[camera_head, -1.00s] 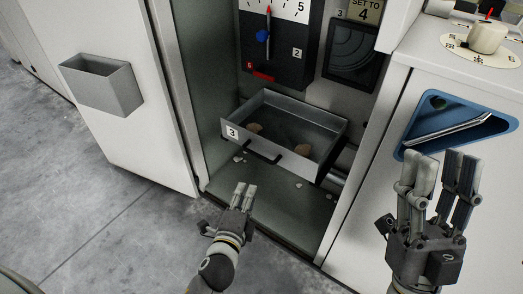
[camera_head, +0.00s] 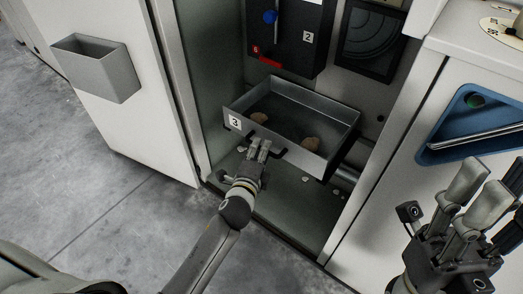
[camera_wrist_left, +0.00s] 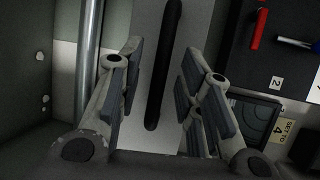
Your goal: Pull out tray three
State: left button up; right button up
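Tray three (camera_head: 345,113) is a grey metal drawer with a "3" label at the left of its front. It sticks out of the open cabinet and holds two brown lumps. A black bar handle (camera_head: 278,155) runs along its front. My left gripper (camera_head: 260,148) is at this handle, partly covering it. In the left wrist view, the open fingers (camera_wrist_left: 160,60) stand on both sides of the black handle (camera_wrist_left: 167,75), with gaps on each side. My right gripper (camera_head: 487,190) is open and empty, in front of the white cabinet at right.
A grey bin (camera_head: 97,68) hangs on the white door at left. A black panel with a red lever (camera_head: 270,62) and a dark round-patterned screen (camera_head: 370,42) are above the tray. A blue triangular holder (camera_head: 470,125) is at right. Pale scraps lie on the cabinet floor (camera_head: 290,205).

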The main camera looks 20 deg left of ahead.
pick_arm(q)
jog(key=shift+w+f, duration=0.2)
jog(key=shift+w, duration=0.75)
grip_shut()
